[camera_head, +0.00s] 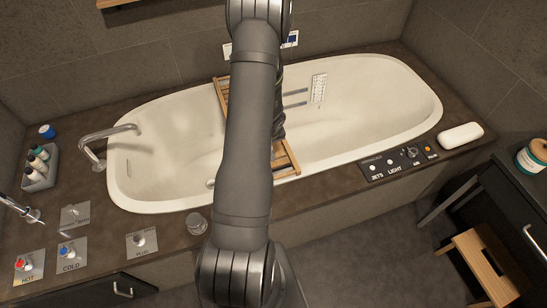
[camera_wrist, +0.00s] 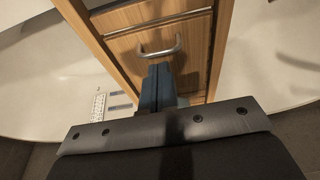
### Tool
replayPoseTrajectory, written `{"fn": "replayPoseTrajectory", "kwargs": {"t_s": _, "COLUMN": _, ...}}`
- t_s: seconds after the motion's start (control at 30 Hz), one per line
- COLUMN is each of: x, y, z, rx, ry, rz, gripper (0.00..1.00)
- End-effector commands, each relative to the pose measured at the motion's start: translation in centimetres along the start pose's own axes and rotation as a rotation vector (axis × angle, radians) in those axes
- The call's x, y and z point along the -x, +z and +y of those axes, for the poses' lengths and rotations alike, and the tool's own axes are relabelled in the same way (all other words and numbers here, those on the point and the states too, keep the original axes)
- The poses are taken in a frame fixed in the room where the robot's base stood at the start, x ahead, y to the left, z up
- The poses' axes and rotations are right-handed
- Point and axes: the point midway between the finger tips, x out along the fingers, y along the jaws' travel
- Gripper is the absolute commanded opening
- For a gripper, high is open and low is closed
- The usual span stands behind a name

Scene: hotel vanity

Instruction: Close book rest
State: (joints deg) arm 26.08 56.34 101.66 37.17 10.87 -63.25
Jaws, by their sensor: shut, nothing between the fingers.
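A wooden bath tray (camera_head: 285,158) lies across the white tub (camera_head: 370,95). My arm hides most of its middle in the head view. In the wrist view the tray's side rail (camera_wrist: 98,45) and a wooden panel (camera_wrist: 135,17), which looks like the book rest, fill the upper middle. A curved metal handle (camera_wrist: 173,49) is on the wood. My gripper (camera_wrist: 159,70) is shut and empty, its fingertips just below the handle in the picture. I cannot tell whether they touch it. I cannot tell the panel's tilt. The gripper is hidden in the head view.
A black control panel (camera_head: 397,162) and a white soap-like block (camera_head: 460,136) are on the right tub rim. A faucet (camera_head: 105,138) is at the left. A glass (camera_head: 196,223) stands on the front ledge. Bottles in a caddy (camera_head: 40,168) stand far left.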

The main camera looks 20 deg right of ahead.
Motion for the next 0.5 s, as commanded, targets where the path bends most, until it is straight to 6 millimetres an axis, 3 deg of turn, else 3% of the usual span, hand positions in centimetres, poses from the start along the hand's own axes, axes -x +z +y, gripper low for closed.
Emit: {"fn": "replayPoseTrajectory", "kwargs": {"t_s": 0.5, "x": 2.8, "y": 5.3, "z": -0.1, "rx": -0.002, "ry": 0.000, "rz": 0.001, "gripper": 0.00}}
